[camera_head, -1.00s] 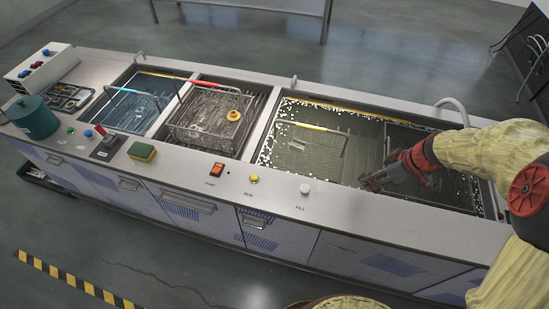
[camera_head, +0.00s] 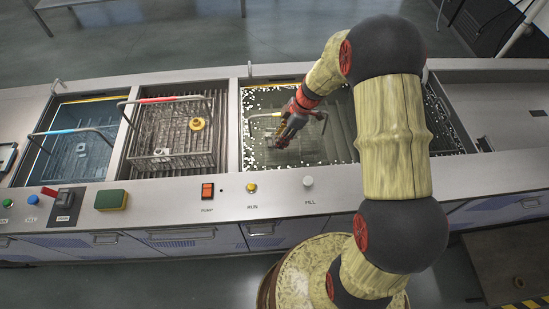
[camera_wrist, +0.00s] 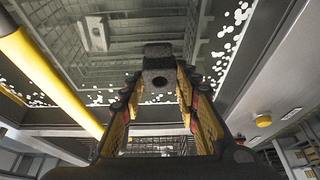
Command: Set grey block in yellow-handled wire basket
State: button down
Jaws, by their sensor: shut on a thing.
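My gripper (camera_head: 282,139) is over the large right-hand tank, at the yellow-handled wire basket. The wire basket (camera_wrist: 62,50) lies beyond the block. A pale grey piece (camera_wrist: 96,32) appears within the basket. My gripper hides part of the basket in the head view.
A red-handled wire basket (camera_head: 160,158) in the middle bay holds a yellow round part (camera_head: 197,124). A blue-handled basket (camera_head: 75,160) sits in the left tank. White specks float around the right tank's edges. A front ledge carries buttons and a green-yellow sponge (camera_head: 111,200).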

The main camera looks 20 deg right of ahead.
notch_tip(320, 180, down, 14)
jog(key=shift+f+b, duration=0.1)
jog(key=shift+b, duration=1.1)
jog(key=shift+f+b, duration=0.15)
jog(key=shift+b, duration=0.15)
jog(key=c, duration=1.3)
grip_release()
jog(key=shift+c, duration=0.2)
